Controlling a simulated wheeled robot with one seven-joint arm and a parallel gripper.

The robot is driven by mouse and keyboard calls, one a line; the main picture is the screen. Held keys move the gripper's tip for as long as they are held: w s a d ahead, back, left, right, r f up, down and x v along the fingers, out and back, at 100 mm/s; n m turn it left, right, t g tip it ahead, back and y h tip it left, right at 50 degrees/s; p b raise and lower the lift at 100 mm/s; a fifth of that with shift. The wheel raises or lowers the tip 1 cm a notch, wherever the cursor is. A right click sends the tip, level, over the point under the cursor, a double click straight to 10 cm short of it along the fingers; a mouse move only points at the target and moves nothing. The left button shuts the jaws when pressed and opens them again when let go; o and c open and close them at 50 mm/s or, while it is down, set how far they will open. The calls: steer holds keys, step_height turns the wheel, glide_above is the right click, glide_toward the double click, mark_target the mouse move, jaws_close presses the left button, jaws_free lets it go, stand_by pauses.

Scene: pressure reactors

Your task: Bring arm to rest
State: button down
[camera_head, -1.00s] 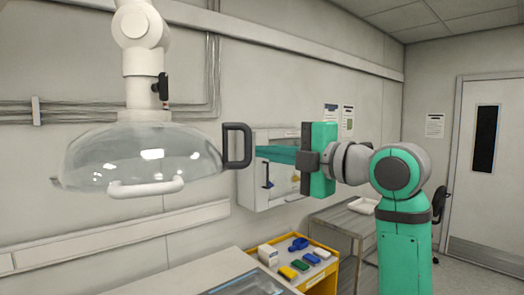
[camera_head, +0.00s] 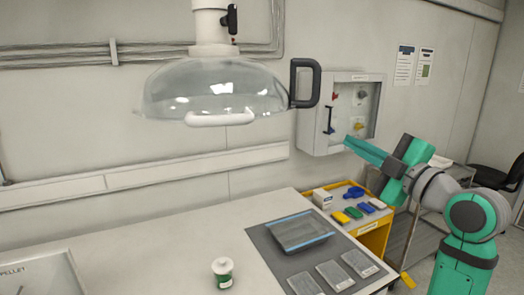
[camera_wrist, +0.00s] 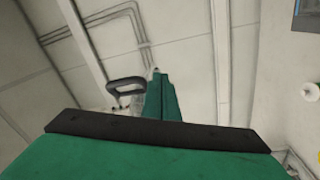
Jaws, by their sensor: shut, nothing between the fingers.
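My gripper (camera_head: 350,144) is at the right of the head view, on my green and grey arm. Its green fingers are together and empty, pointing left and slightly up. They show in front of the lower part of the wall cabinet; whether they touch it I cannot tell, but they look apart. In the wrist view the shut fingers (camera_wrist: 162,100) point up the picture, with the black handle of the hood just left of them. The hood (camera_head: 215,90) is a clear dome with a black side handle (camera_head: 305,83) and a white front bar.
A white bench (camera_head: 150,240) holds a grey mat with a blue-edged tray (camera_head: 298,232) and several flat grey pads. A white and green jar (camera_head: 222,272) stands left of the mat. A yellow cart (camera_head: 378,227) with small coloured items and a grey trolley stand below my arm.

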steer(key=w+a+f+m+t+h, duration=0.1)
steer(key=w+f+m, duration=0.15)
steer(key=f, duration=0.55)
steer(key=w+f+m+h, duration=0.1)
steer(key=f+m, duration=0.2)
steer(key=f, duration=0.4)
steer(key=s+a+f+m+h, duration=0.2)
steer(key=s+a+f+m, duration=0.15)
steer(key=f, duration=0.75)
steer(key=s+a+f+m+h, duration=0.2)
steer(key=s+a+f+m, duration=0.15)
steer(key=f, duration=0.65)
steer(key=s+a+f+m+h, duration=0.2)
steer(key=s+f+m, duration=0.15)
steer(key=f, duration=0.75)
steer(key=s+a+f+m+g+h, duration=0.1)
steer(key=s+a+f+m, duration=0.15)
steer(key=s+f, duration=0.5)
steer(key=s+a+f+m+g+h, duration=0.1)
steer(key=s+a+f, duration=0.3)
steer(key=s, duration=0.6)
steer(key=s+a+r+y, duration=0.1)
steer(key=s+a, duration=0.1)
steer(key=s, duration=0.9)
steer(key=s+a+r+n+g, duration=0.1)
steer(key=s+a, duration=0.2)
steer(key=s, duration=0.7)
steer(key=shift+s+r+y, duration=0.35)
steer(key=shift+r+y, duration=0.05)
